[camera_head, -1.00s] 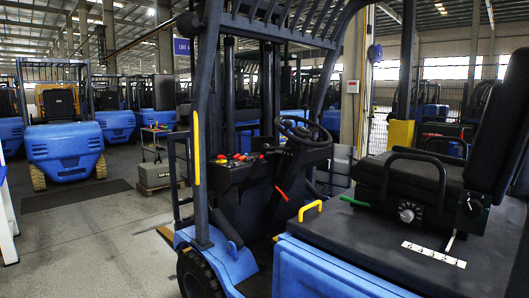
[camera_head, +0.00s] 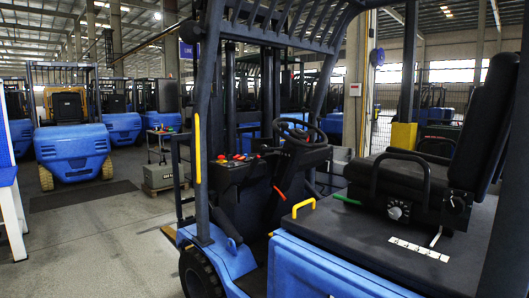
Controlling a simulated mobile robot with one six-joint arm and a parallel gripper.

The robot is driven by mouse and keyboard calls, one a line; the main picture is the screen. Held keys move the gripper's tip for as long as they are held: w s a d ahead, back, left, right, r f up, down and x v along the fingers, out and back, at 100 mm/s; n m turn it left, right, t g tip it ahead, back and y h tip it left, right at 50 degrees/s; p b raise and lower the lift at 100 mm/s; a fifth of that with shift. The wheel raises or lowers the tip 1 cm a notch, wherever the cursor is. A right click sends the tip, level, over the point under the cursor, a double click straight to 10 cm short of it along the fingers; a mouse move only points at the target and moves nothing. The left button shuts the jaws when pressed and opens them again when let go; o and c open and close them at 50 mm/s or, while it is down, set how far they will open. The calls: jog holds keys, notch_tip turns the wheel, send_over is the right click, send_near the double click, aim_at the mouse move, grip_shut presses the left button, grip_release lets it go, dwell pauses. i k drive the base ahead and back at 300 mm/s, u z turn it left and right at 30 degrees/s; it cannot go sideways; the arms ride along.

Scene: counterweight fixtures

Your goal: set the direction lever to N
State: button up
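A blue forklift (camera_head: 330,268) with an open cab fills the middle and right. Several levers show on it, and I cannot tell for sure which is the direction lever. A red-orange lever (camera_head: 280,194) stands out below the steering wheel (camera_head: 298,131). A green lever (camera_head: 346,199) lies beside the seat (camera_head: 410,180). A short white lever (camera_head: 436,237) stands by a white marked strip (camera_head: 419,249) on the dark deck. The strip's letters are too small to read. My gripper is not in view.
A yellow handle (camera_head: 304,207) and a dark dash with red buttons (camera_head: 235,160) are in the cab. Another forklift (camera_head: 73,148) is parked at left. Grey floor (camera_head: 110,235) is clear at lower left.

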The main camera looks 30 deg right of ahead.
aim_at(266, 147)
jog(key=z, duration=0.1)
jog(key=i, duration=0.95)
jog(key=u, duration=0.05)
